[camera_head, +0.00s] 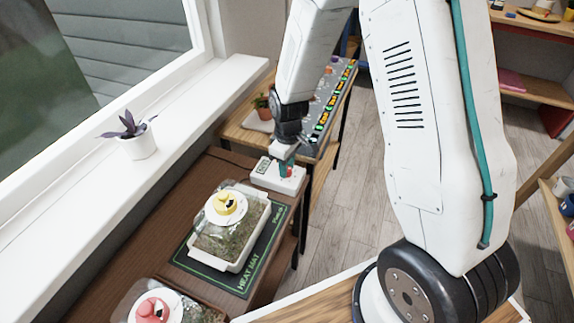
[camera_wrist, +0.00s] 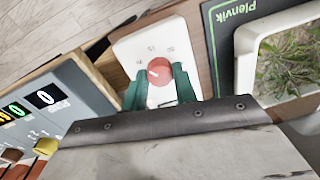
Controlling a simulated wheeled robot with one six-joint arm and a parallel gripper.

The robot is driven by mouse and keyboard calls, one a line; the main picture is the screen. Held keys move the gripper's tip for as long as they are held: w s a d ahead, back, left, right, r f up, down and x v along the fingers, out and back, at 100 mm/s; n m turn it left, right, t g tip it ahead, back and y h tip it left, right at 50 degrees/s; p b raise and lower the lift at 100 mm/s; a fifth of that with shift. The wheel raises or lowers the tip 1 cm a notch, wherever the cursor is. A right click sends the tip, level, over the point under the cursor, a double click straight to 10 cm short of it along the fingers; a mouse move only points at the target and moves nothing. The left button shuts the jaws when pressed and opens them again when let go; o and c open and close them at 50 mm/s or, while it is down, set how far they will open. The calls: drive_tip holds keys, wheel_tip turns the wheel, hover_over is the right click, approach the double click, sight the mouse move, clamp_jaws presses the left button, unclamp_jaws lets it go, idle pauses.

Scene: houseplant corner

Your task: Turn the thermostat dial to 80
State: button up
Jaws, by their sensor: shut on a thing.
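The thermostat is a white box (camera_head: 265,177) at the far end of the brown bench, with a small dark display. In the wrist view its white face (camera_wrist: 145,42) carries small printed numbers, too blurred to read surely. Its red dial (camera_wrist: 160,71) has a pale pointer mark toward the picture's left. My gripper (camera_wrist: 161,76) has its green fingers on either side of the dial and is shut on it. In the head view my gripper (camera_head: 288,168) reaches down onto the thermostat, and the fingers partly hide the dial.
A green-edged heat mat (camera_head: 238,280) bears a clear-lidded seedling tray (camera_head: 235,262) with a yellow knob, near the thermostat. Another tray with a red knob (camera_head: 150,309) is nearer. A control panel (camera_wrist: 85,92) with displays and knobs stands close beside my gripper. A potted plant (camera_head: 138,146) is on the sill.

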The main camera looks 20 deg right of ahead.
drive_tip(key=m, duration=0.4)
drive_tip(key=shift+m, duration=0.3)
drive_tip(key=m, duration=0.3)
drive_tip(key=shift+m, duration=0.4)
drive_tip(key=m, duration=0.4)
drive_tip(key=shift+m+t, duration=0.3)
drive_tip(key=shift+m, duration=1.9)
drive_tip(key=o, duration=1)
drive_tip(key=shift+r, duration=0.15)
